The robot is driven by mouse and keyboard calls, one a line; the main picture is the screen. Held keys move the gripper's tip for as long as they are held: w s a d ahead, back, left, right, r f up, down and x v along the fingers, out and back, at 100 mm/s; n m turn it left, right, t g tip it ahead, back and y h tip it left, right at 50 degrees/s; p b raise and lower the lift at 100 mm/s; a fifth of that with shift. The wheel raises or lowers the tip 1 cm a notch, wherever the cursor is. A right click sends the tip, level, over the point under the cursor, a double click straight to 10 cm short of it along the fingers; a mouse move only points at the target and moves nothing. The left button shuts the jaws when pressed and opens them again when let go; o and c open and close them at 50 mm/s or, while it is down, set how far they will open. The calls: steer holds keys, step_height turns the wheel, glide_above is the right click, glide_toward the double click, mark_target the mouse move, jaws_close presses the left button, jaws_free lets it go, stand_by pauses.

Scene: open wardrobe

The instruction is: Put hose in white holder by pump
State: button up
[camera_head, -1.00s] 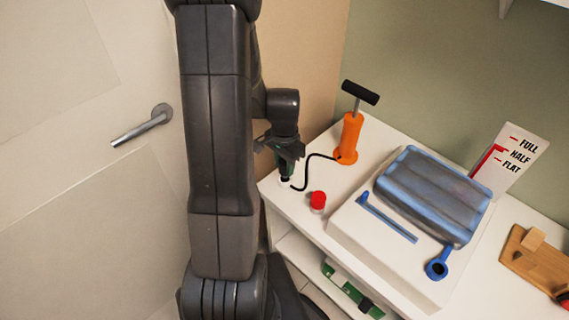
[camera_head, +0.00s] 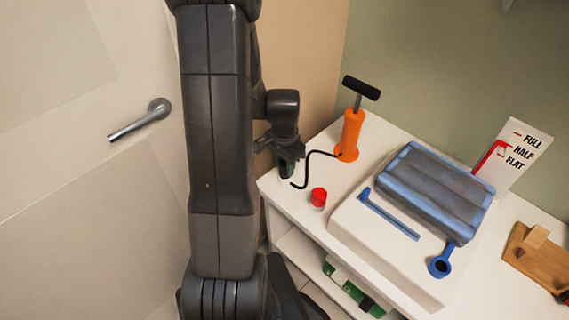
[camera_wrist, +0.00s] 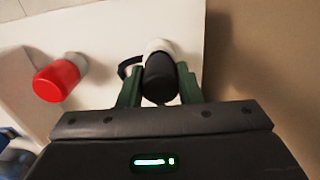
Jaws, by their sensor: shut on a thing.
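The orange pump (camera_head: 350,136) with a black T-handle stands upright at the back left of the white top. Its thin black hose (camera_head: 306,166) curves left and down to near my gripper (camera_head: 287,170). In the wrist view, my gripper (camera_wrist: 160,82) has its green fingers shut on the hose's thick black end (camera_wrist: 160,77). The white holder (camera_wrist: 159,47) shows just past this end and lines up with it. The end's tip meets or enters the holder; I cannot tell how deep. In the head view, my gripper mostly hides the holder.
A red-capped white bottle (camera_head: 319,197) stands close to the right of my gripper; it also shows in the wrist view (camera_wrist: 57,80). A blue-grey cushion (camera_head: 436,190) lies on a white tray to the right. The wall is close behind the pump.

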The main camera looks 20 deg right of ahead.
steer(key=shift+f+b, duration=0.5)
steer(key=shift+f, duration=0.2)
steer(key=o, duration=1.2)
step_height(320, 180, up, 14)
steer(key=shift+p, duration=0.7)
steer(key=shift+f, duration=0.1)
step_height(320, 180, down, 14)
steer(key=shift+r+b, duration=0.15)
steer(key=shift+b, duration=0.55)
steer(key=shift+r+p, duration=0.3)
